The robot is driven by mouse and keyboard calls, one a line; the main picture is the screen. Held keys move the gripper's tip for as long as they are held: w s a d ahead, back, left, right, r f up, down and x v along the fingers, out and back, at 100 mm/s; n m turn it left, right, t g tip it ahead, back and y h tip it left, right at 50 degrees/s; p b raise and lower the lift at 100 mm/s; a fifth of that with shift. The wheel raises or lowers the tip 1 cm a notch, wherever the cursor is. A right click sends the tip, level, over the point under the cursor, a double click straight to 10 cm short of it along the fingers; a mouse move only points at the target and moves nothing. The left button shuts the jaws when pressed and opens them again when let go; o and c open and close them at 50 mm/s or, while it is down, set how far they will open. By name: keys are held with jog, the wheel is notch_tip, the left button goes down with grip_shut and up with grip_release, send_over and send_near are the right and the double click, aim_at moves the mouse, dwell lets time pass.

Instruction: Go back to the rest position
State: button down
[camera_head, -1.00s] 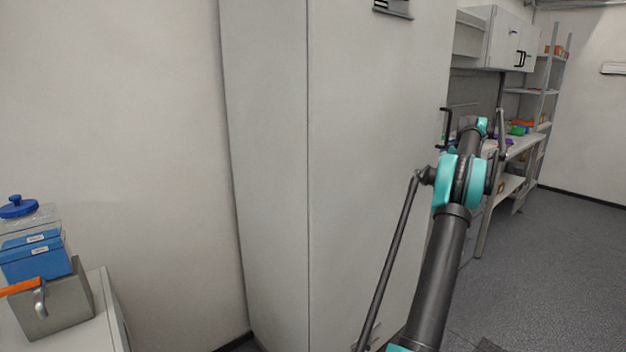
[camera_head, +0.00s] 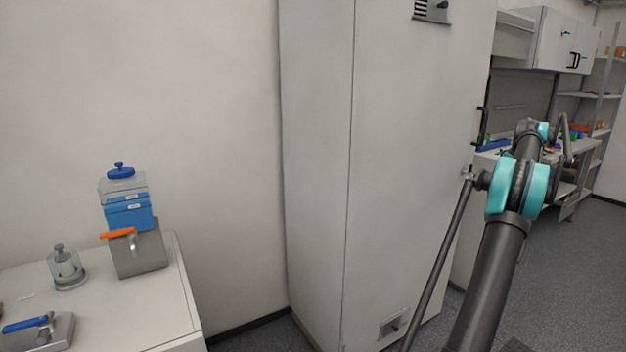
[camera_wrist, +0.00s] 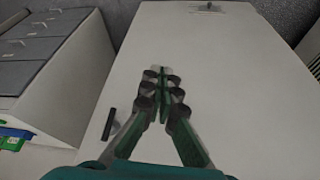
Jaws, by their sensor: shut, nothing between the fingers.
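My gripper (camera_wrist: 161,72) shows in the wrist view, its green-edged fingers together and nothing between them. It points along the pale door of the tall cabinet (camera_wrist: 215,80), apart from the dark door handle (camera_wrist: 108,124); the gap to the door cannot be judged. In the head view my arm reaches away on the right, beside the same cabinet (camera_head: 400,170). The fingers cannot be made out there, as the arm's own links cover that area.
Behind my arm at right are a worktable (camera_head: 565,160), wall cupboard (camera_head: 555,40) and shelves (camera_head: 603,95). Grey floor (camera_head: 595,245) is open at right.

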jog(key=s+a, duration=0.2)
jog(key=a, duration=1.5)
jog(key=s+a+f+m, duration=0.1)
jog(key=s+a+f, duration=0.1)
jog(key=s+a, duration=0.45)
jog(key=s+a+f+m, duration=0.15)
jog(key=s+a, duration=0.25)
jog(key=a, duration=0.6)
jog(key=s+a+f, duration=0.5)
jog(key=s, duration=0.5)
jog(key=s+a+f, duration=0.6)
jog(key=s, duration=0.5)
jog(key=s+a+f+h, duration=0.1)
jog(key=s+a+f, duration=0.5)
jog(key=s, duration=0.5)
jog(key=shift+f+m, duration=0.25)
jog(key=shift+m, duration=0.2)
jog(key=c, duration=2.2)
grip_release()
jog(key=shift+a, duration=0.1)
